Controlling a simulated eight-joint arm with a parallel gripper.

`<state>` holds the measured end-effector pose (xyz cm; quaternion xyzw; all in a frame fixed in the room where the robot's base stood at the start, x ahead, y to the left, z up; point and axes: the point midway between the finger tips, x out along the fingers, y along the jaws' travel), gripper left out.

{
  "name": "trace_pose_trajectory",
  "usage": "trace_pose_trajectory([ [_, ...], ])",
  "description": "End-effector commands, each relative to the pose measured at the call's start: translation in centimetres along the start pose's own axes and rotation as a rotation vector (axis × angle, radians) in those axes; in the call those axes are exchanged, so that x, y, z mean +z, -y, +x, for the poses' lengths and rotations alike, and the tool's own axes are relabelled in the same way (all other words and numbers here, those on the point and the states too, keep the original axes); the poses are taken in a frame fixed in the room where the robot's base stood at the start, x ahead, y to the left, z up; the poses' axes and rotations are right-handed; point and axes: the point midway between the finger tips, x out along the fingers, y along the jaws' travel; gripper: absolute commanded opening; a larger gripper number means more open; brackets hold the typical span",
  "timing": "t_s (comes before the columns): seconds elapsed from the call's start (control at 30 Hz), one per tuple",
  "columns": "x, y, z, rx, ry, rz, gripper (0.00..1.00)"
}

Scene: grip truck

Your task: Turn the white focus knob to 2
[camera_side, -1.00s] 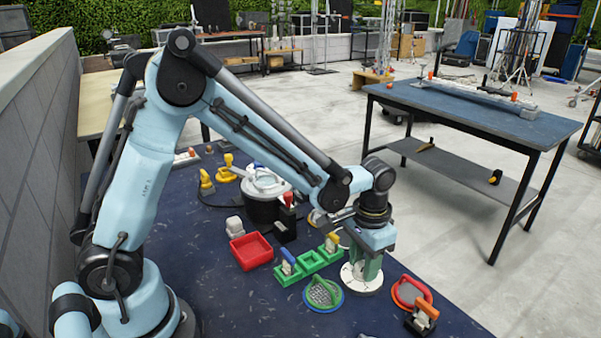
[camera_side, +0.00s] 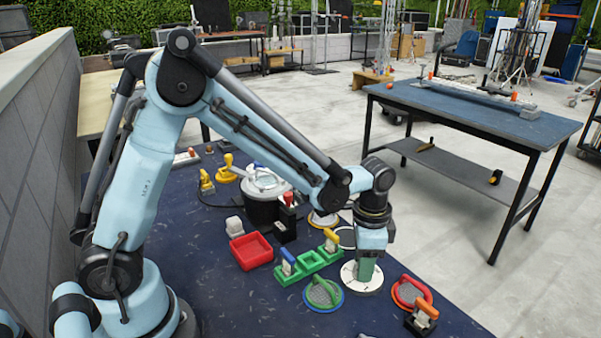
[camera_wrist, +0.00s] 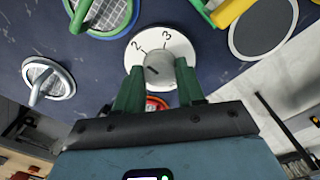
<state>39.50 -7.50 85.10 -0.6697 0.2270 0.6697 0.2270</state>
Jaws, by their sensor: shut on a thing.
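The white focus knob (camera_wrist: 160,58) is a round white dial under my gripper, with the figures 2 and 3 printed near its rim. The 2 is at its upper left and the 3 at its upper middle in the wrist view. A short dark mark shows on its raised middle. My gripper (camera_wrist: 158,73) is shut on that middle, one green finger on each side. In the side view the white dial (camera_side: 350,283) lies on the dark mat with my gripper (camera_side: 364,281) pointing straight down onto it. The fingers partly cover the dial.
A green-rimmed disc (camera_side: 323,293) lies just left of the dial and a red-rimmed disc (camera_side: 402,295) just right. A green tray (camera_side: 308,260) with upright handles, a red tray (camera_side: 251,263) and a black pot (camera_side: 262,212) stand further left. A grey disc (camera_side: 347,233) lies behind.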

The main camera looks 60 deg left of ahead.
Motion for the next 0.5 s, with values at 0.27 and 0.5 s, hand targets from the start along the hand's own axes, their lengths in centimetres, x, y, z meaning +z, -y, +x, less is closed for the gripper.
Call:
trace_pose_trajectory([
  [0.27, -0.02, -0.01, 0.06, 0.000, -0.001, 0.002, 0.08],
  [0.5, -0.01, -0.01, 0.05, 0.000, -0.001, 0.001, 0.63],
])
